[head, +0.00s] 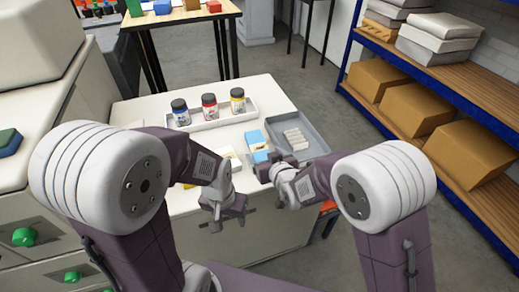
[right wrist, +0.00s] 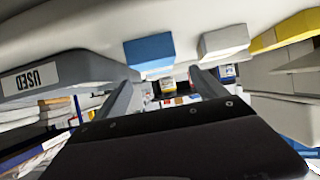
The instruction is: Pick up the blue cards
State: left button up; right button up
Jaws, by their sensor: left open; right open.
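The blue cards (head: 254,137) are a small blue block with a pale picture on it, on the white table between the jars and the grey tray. My right gripper (head: 266,170) is just in front of them, open, and partly hides the near area. In the right wrist view the blue cards (right wrist: 150,52) lie ahead of the fingers (right wrist: 163,94), which are apart with nothing held between them. My left gripper (head: 229,212) is open and empty near the table's front edge, left of the right gripper.
A grey tray (head: 318,142) marked USED in the wrist view holds pale blocks. A white tray (head: 222,119) holds blue, red and yellow jars. A white card block (head: 235,160) and a partly hidden yellow one (head: 189,186) lie left. Shelves (head: 440,88) stand right.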

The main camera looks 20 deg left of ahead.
aim_at(259, 153)
jog(key=x, duration=0.3)
jog(key=shift+f, duration=0.1)
jog(key=shift+w+f, duration=0.1)
jog(key=shift+w, duration=0.2)
jog(key=x, duration=0.4)
jog(key=shift+w, duration=0.25)
jog(key=shift+s, duration=0.1)
jog(key=shift+c, duration=0.3)
jog(key=c, duration=1.7)
notch_tip(259, 153, up, 4)
jog(key=shift+r, duration=0.25)
jog(key=s+d+r+p, duration=0.1)
jog(key=d+r, duration=0.2)
jog(key=d, duration=0.3)
jog(key=d+r+p, duration=0.1)
jog(key=d+r, duration=0.3)
jog(key=d, duration=0.2)
jog(key=r+p, duration=1)
jog(key=p, duration=0.1)
jog(key=shift+a+r, duration=0.25)
